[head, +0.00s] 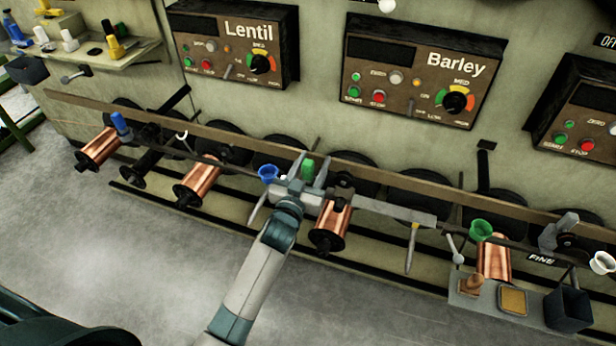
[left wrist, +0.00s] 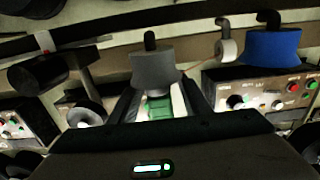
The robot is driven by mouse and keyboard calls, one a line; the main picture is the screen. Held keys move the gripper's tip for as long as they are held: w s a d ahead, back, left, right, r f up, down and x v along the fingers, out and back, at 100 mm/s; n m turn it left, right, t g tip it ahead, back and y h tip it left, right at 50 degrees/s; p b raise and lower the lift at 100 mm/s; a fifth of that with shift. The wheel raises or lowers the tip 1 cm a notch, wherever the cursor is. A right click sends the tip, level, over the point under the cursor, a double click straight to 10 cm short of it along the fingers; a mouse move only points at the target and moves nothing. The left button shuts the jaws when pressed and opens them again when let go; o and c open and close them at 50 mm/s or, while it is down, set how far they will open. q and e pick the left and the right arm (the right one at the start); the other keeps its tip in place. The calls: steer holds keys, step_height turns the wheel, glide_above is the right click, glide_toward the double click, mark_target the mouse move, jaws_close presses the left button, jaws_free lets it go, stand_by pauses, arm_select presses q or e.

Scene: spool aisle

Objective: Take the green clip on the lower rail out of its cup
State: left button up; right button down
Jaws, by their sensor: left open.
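The green clip (head: 308,168) is at the lower rail (head: 385,206) in the head view, between the two fingers of my left gripper (head: 307,174). The gripper is open, with one finger on each side of the clip. I cannot tell whether either finger touches it. In the left wrist view, the green clip (left wrist: 159,107) shows between the fingers, close against a grey cup (left wrist: 155,72). How deep the clip sits in the cup is hidden. My right gripper is not in view.
A blue cup (head: 268,173) is just left of my left gripper. Copper spools (head: 200,181) hang along the rail. A green cup (head: 480,228) and a white cup (head: 603,262) are further right. Lentil (head: 235,48) and Barley (head: 420,75) panels are behind. The floor in front is clear.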

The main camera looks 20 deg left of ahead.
arm_select(q)
jaws_close()
steer(key=shift+r, duration=0.15)
stand_by(0.4)
